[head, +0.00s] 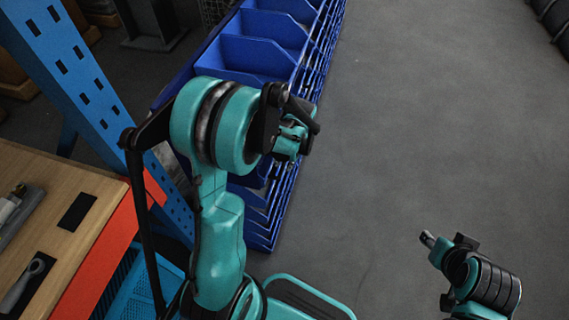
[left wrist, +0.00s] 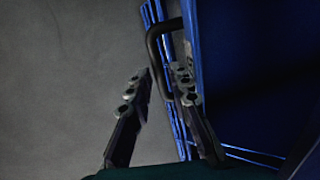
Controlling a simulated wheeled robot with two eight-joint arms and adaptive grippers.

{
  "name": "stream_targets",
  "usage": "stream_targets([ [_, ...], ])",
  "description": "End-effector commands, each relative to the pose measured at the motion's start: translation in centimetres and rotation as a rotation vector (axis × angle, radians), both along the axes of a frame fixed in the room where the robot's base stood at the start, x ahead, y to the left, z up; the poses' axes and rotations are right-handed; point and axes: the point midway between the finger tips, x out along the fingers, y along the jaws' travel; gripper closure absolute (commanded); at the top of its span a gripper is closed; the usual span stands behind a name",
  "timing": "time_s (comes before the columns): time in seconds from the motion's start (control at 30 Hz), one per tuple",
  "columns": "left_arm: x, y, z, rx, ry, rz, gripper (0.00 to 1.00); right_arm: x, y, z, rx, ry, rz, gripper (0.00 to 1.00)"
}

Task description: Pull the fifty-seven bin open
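The blue bins stand in a rack (head: 263,232) at the upper middle of the head view. No number can be read, so I cannot tell which bin is fifty-seven. In the left wrist view a dark curved handle (left wrist: 155,42) sticks out from a blue bin front (left wrist: 196,50). My left gripper (left wrist: 163,75) is open, with one finger on each side of the handle. In the head view my left gripper (head: 300,130) is beside the rack, and my arm hides part of the bins. My right gripper (head: 428,240) is at the lower right, away from the rack; its fingers are unclear.
A wooden workbench (head: 85,180) with a red edge is at the left, beside a blue perforated post (head: 75,75). A light blue crate (head: 130,290) is below the bench. The grey floor (head: 430,120) right of the rack is clear.

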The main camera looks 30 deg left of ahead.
Motion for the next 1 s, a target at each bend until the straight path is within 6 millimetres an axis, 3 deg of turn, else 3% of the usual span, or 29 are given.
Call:
stream_targets([
  [0.2, 0.0, 0.0, 0.0, 0.0, 0.0, 0.0, 0.8, 0.0, 0.0, 0.1, 0.0, 0.0, 0.0, 0.6],
  [0.3, 0.0, 0.0, 0.0, 0.0, 0.0, 0.0, 1.0, 0.0, 0.0, 0.0, 0.0, 0.0, 0.0, 0.6],
  [0.63, 0.2, -0.7, 0.0, 0.0, -0.001, -0.002, 1.0, 0.0, 0.0, 0.0, 0.0, 0.0, 0.0, 0.6],
  [0.77, 0.7, -2.7, 0.0, -0.001, -0.001, -0.005, 1.0, 0.0, 0.0, 0.0, 0.0, 0.0, 0.0, 0.6],
  [1.0, 2.0, -8.4, 0.0, -0.002, 0.0, -0.007, 1.0, 0.0, 0.0, 0.0, 0.0, 0.0, 0.0, 0.6],
])
